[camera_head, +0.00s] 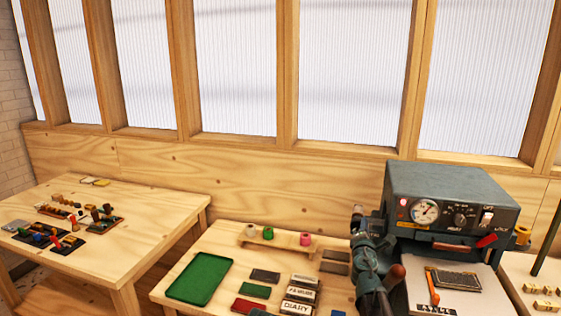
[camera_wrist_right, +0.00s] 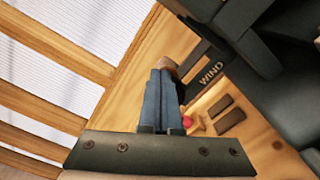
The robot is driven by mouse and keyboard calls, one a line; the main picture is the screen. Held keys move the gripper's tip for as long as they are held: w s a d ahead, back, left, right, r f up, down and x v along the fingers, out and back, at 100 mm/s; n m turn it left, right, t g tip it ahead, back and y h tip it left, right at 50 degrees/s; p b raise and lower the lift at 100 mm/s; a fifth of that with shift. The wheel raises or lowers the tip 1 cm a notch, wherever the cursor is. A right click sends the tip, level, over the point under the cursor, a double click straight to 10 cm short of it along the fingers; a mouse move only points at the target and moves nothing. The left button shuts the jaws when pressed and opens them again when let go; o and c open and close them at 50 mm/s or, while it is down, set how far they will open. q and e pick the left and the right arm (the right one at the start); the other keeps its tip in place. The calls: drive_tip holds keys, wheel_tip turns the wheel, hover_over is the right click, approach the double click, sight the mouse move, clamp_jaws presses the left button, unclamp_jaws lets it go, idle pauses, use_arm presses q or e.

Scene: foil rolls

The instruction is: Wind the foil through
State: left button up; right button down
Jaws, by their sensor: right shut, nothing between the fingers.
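The foil machine (camera_head: 450,195) is a dark grey box with a gauge and knobs at the right of the head view. A gold foil roll (camera_head: 523,235) sits at its right side. My right gripper (camera_head: 358,214) is raised at the machine's left side, shut and empty. In the right wrist view its blue-grey fingers (camera_wrist_right: 160,92) are together. A dark bar marked WIND (camera_wrist_right: 210,73) with a brown knob (camera_wrist_right: 171,67) shows close beside or behind the fingertips; I cannot tell whether they touch. In the head view my arm covers part of this side. My left gripper is out of view.
A wooden rack with green, white and pink rolls (camera_head: 306,239) stands at the back of the middle table. A green tray (camera_head: 200,278) and several label plates lie there. A brown-knobbed handle (camera_head: 395,275) and an orange-handled tool (camera_head: 433,287) are by the machine's front.

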drive_tip(key=shift+w, duration=0.25)
drive_tip(key=shift+a+f, duration=0.1)
drive_tip(key=shift+f, duration=0.15)
idle(0.5)
drive_tip(key=shift+d+f+b, duration=0.2)
drive_tip(key=shift+f+b, duration=0.05)
drive_tip(key=shift+b, duration=0.25)
drive_tip(key=shift+s+d+f+b, duration=0.15)
drive_tip(key=shift+d+f+b, duration=0.3)
drive_tip(key=shift+f+b, duration=0.35)
drive_tip(key=shift+s+d, duration=0.1)
drive_tip(key=shift+d, duration=0.25)
